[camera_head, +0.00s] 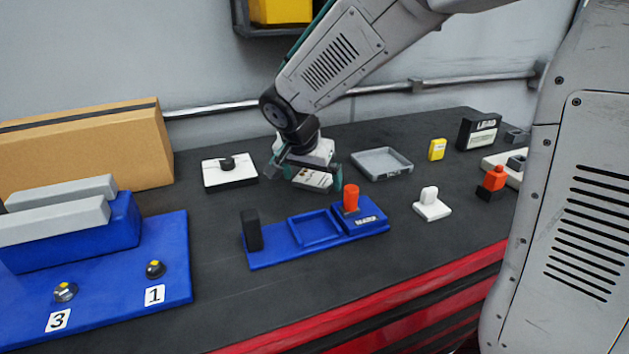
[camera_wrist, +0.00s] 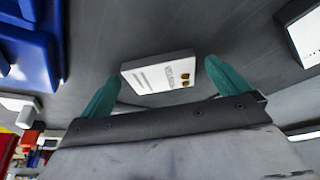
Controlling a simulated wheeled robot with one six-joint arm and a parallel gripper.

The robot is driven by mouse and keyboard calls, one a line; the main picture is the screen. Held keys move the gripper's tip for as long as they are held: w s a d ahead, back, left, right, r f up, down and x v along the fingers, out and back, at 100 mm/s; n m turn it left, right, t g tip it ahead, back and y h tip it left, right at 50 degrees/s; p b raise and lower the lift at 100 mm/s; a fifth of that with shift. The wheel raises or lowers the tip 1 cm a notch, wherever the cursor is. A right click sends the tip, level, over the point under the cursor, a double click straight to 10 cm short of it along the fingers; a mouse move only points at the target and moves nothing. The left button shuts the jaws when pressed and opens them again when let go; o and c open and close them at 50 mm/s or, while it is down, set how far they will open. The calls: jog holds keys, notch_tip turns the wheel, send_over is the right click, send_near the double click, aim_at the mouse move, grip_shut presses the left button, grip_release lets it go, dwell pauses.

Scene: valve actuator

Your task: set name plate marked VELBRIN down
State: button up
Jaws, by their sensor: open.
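A white name plate (camera_head: 316,180) lies on the dark bench behind the blue fixture, partly hidden by my gripper in the head view. In the wrist view the plate (camera_wrist: 158,75) shows small dark print and two brass-coloured spots; the print is too small to read surely. My gripper (camera_head: 304,176) points down over the plate. Its two teal fingers stand apart, one on each side of the plate, and show a gap to it in the wrist view (camera_wrist: 162,70). The gripper is open and holds nothing.
The blue fixture (camera_head: 283,262) with a black post and orange knob stands in front. A white block with a black knob (camera_head: 228,171) is left, a grey tray (camera_head: 381,163) right. A white handled piece (camera_head: 431,206) and yellow box (camera_head: 437,149) stand further right.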

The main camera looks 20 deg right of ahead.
jog(key=c, duration=1.1)
jog(key=shift+c, duration=0.2)
